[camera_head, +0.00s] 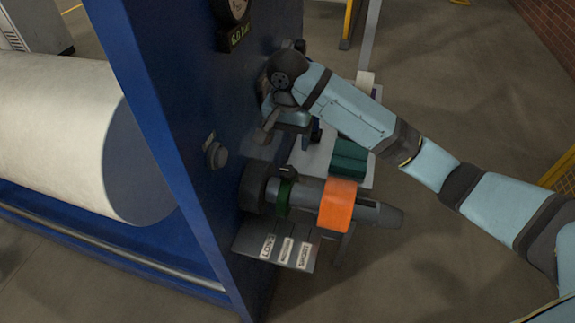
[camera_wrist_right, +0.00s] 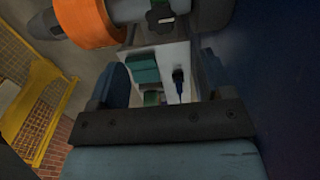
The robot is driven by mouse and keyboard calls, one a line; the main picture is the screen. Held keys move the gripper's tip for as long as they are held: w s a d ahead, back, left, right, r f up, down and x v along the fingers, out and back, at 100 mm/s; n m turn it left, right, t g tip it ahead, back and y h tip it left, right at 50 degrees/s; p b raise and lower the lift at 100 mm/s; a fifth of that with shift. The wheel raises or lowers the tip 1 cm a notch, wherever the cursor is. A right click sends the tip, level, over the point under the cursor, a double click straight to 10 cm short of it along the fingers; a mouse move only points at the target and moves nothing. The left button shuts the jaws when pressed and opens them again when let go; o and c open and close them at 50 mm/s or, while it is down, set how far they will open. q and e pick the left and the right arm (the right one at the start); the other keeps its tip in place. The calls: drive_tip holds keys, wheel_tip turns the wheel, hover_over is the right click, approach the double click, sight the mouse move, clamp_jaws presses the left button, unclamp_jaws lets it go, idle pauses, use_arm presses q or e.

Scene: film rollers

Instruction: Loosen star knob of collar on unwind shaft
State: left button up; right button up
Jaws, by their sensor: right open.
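The unwind shaft (camera_head: 377,214) sticks out from the blue machine panel, with a wide orange ring (camera_head: 337,206) and a narrow green band (camera_head: 284,195) around it. In the right wrist view, a black star knob (camera_wrist_right: 160,20) sits on the grey shaft assembly at the top, near the orange ring (camera_wrist_right: 86,22). My right gripper (camera_head: 290,130) is above the shaft in the head view, close to the panel and apart from the shaft. Its open fingers (camera_wrist_right: 163,82) show in the wrist view with nothing between them. My left gripper is out of view.
The blue panel (camera_head: 180,100) stands close beside the right gripper and carries a round knob (camera_head: 215,154). A labelled plate (camera_head: 275,247) lies below the shaft. Green blocks (camera_head: 349,157) rest on a pale shelf behind. A large white roll (camera_head: 60,130) is at left.

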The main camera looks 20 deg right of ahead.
sight(288, 170)
wheel_tip(288, 170, down, 11)
drive_tip(key=shift+w+r, duration=0.1)
drive_tip(key=shift+r, duration=0.1)
drive_tip(key=c, duration=0.9)
